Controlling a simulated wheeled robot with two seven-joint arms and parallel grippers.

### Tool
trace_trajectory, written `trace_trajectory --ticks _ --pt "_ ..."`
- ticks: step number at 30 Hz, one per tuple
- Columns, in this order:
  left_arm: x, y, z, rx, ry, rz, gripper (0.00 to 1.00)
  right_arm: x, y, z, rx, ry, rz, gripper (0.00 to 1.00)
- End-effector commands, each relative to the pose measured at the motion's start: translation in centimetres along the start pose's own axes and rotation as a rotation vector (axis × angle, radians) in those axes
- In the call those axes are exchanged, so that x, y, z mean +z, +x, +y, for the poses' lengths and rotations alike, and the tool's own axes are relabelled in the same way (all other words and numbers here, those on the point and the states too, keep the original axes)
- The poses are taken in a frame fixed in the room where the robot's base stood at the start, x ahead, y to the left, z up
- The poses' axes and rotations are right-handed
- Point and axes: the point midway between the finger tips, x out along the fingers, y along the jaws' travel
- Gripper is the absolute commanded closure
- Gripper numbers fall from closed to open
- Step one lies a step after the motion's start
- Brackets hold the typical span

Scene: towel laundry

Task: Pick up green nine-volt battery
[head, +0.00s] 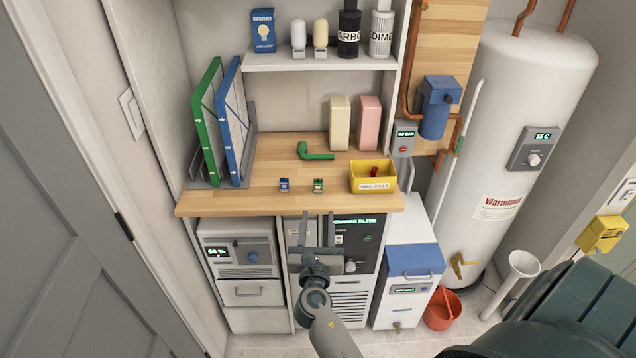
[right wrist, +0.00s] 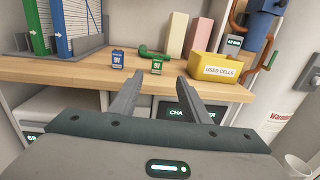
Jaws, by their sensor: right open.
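The green nine-volt battery (head: 318,185) stands on the wooden counter near its front edge; it also shows in the right wrist view (right wrist: 157,65). A similar blue battery (head: 284,185) stands to its left and shows in the right wrist view too (right wrist: 117,60). My right gripper (head: 318,219) is open and empty, in front of the counter edge and short of the green battery. In the right wrist view its two fingers (right wrist: 158,84) point toward the counter, with the green battery beyond the gap between them. My left gripper is not in view.
A yellow used-cells bin (head: 372,184) sits right of the batteries. A green pipe-shaped object (head: 315,153) lies behind them. Green and blue framed panels (head: 209,125) stand at left. A shelf (head: 320,61) overhangs the back. The counter (head: 230,200) around the batteries is clear.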

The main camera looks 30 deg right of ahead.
Motion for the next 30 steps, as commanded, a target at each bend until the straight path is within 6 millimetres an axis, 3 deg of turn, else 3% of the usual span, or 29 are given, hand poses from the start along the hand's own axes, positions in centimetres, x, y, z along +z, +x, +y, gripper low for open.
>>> trace_trajectory --ticks 6,12,30 --pt "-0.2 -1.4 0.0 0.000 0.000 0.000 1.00 0.3 4.1 0.1 0.001 -0.002 -0.001 0.57" --pt "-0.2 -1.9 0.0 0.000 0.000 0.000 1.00 0.2 6.6 0.0 0.000 -0.002 0.000 0.57" --pt "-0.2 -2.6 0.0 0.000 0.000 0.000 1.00 0.5 7.9 0.2 0.000 -0.001 -0.001 0.57"
